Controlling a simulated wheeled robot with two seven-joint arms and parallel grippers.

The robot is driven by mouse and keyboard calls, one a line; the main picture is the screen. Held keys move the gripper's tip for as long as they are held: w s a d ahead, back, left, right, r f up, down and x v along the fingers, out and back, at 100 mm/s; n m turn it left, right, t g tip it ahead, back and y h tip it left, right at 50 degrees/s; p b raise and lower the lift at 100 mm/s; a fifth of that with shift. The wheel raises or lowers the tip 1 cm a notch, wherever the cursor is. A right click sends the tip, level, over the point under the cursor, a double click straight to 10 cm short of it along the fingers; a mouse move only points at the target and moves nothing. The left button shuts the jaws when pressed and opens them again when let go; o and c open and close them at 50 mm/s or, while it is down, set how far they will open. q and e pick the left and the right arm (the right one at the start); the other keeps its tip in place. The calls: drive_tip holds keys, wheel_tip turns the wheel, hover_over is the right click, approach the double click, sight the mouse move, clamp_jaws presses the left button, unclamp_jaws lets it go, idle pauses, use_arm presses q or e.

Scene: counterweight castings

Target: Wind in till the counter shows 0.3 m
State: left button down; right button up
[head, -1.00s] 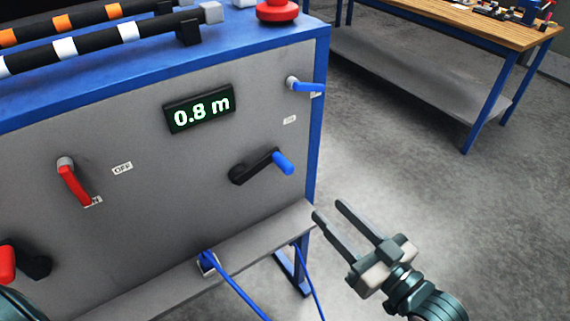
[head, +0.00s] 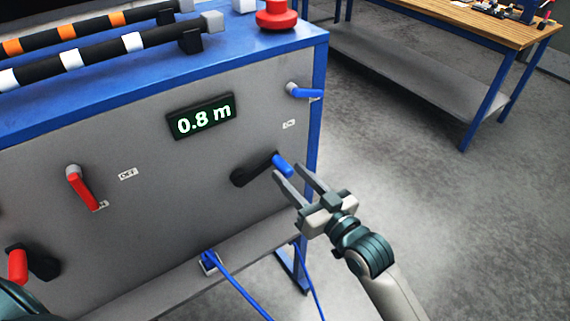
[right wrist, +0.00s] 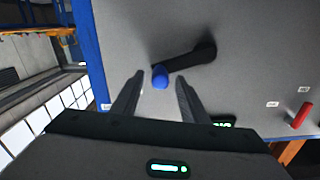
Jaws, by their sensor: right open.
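The counter (head: 201,117) on the grey front panel reads 0.8 m. Below and right of it is a black crank (head: 253,171) with a blue handle (head: 283,166). My right gripper (head: 293,176) is open, its fingers pointing at the blue handle. In the right wrist view the blue handle (right wrist: 160,76) shows ahead, between the lines of the two open fingers (right wrist: 157,88). I cannot tell whether the fingertips reach around it. At the lower left is a second crank with a red handle (head: 17,266). My left gripper is not in view.
A red lever (head: 80,188) and a blue lever (head: 305,91) sit on the panel beside small labels. A red knob (head: 277,14) and striped bars (head: 90,50) are on top. A blue cable (head: 235,287) hangs below. A wooden workbench (head: 470,22) stands at back right, with clear floor between.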

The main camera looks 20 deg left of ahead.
drive_tip(key=shift+x, duration=1.1)
drive_tip(key=shift+w+a, duration=0.3)
drive_tip(key=shift+a, duration=0.1)
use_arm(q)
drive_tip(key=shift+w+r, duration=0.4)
use_arm(e)
drive_tip(key=shift+c, duration=0.2)
clamp_jaws()
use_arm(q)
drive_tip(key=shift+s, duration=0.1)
use_arm(e)
drive_tip(key=shift+f, duration=0.1)
